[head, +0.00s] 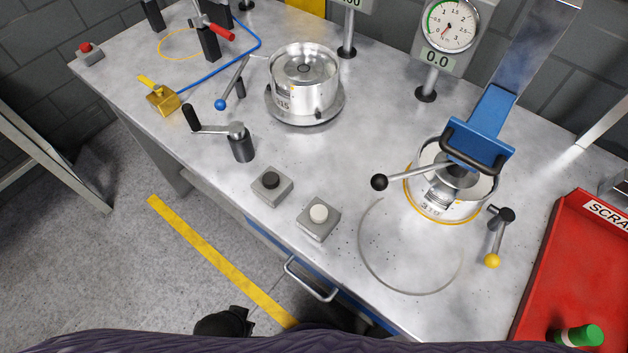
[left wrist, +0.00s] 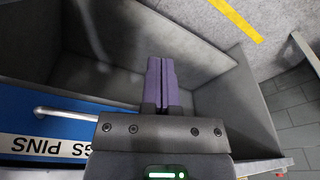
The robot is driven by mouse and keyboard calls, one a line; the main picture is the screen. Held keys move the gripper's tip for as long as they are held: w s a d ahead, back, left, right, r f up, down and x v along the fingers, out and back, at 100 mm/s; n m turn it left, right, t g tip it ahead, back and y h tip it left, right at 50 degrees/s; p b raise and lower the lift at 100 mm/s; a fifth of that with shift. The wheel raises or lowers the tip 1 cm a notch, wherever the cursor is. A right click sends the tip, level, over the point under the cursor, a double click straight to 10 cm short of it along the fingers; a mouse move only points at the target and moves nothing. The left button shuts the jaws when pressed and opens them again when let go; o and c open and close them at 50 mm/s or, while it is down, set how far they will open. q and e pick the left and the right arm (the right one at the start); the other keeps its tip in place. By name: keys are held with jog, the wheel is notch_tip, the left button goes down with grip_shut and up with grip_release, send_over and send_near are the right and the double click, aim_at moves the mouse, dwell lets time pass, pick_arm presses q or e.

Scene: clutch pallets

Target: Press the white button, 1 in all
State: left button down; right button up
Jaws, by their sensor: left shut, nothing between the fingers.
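The white button (head: 319,213) sits on a small grey box near the front edge of the metal bench, in the middle of the head view. Its cap stands up from the box and nothing touches it. A similar box with a black button (head: 271,180) is just to its left. My left gripper shows only in the left wrist view (left wrist: 161,85). Its two purple fingers are together with nothing between them, over a grey bin-like space, away from the button. My right gripper is in neither view.
A silver canister (head: 304,75) stands on a round plate behind the buttons. Another canister (head: 446,190) sits under a blue press head (head: 484,130), with a black-knobbed lever (head: 380,182) reaching left. A red scrap tray (head: 560,235) is at right. A drawer handle (head: 310,281) juts from the bench front.

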pick_arm(q)
jog(key=w+d+r+t+p, duration=0.1)
jog(key=w+r+p, duration=0.35)
jog(key=r, duration=1.05)
notch_tip(320, 180, up, 14)
jog(key=t+h+p, duration=0.2)
jog(key=h+p, duration=0.2)
jog(key=h, duration=0.4)
send_over(316, 215)
jog(key=shift+r+n, duration=0.15)
jog(key=shift+n, duration=0.15)
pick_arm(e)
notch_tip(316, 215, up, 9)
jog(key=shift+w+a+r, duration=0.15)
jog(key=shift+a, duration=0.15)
pick_arm(q)
jog(key=shift+t+y, duration=0.3)
notch_tip(316, 215, down, 8)
jog(key=b, duration=0.9)
jog(key=shift+f, duration=0.45)
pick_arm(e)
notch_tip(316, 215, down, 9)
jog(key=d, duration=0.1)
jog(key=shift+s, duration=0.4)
